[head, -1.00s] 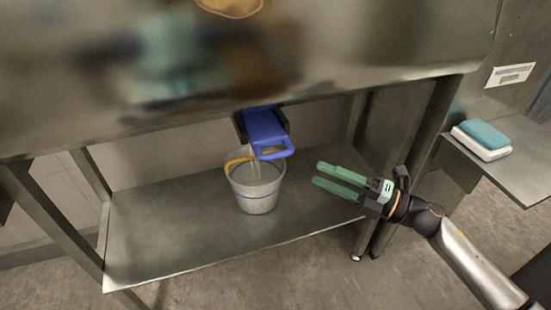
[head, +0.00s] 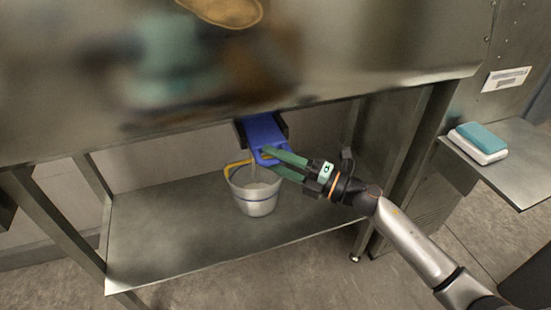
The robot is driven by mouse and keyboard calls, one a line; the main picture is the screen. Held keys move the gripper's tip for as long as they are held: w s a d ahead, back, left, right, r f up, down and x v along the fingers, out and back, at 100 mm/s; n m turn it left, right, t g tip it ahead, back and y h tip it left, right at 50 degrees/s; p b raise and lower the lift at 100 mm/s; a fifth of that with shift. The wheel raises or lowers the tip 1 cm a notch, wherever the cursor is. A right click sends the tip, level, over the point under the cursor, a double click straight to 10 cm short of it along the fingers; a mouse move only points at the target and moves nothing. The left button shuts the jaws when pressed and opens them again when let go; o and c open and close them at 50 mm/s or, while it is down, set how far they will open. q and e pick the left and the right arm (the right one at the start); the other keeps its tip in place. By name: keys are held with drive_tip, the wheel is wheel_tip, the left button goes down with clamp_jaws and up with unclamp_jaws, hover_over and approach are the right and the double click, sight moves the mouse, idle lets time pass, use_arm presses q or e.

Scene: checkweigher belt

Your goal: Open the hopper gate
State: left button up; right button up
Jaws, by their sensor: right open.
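The blue hopper gate (head: 262,130) with its loop handle hangs under the steel hopper body (head: 330,60), in a dark frame. My right gripper (head: 270,160) has its green fingers at the gate's handle, one finger above the other. Its jaws are open, and the fingers overlap the handle in the head view and partly hide it. I cannot tell if they touch it. A grey-white bucket (head: 256,200) with a yellow handle stands on the shelf below the gate. A thin stream seems to fall from the gate into the bucket. My left gripper is not in view.
The steel lower shelf (head: 160,235) is clear around the bucket. Steel legs (head: 405,150) stand at the right. A side table (head: 510,175) at the right holds a teal and white block (head: 480,142). The hopper's lower edge hangs above my right gripper.

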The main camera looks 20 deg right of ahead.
clamp_jaws()
idle(1.4)
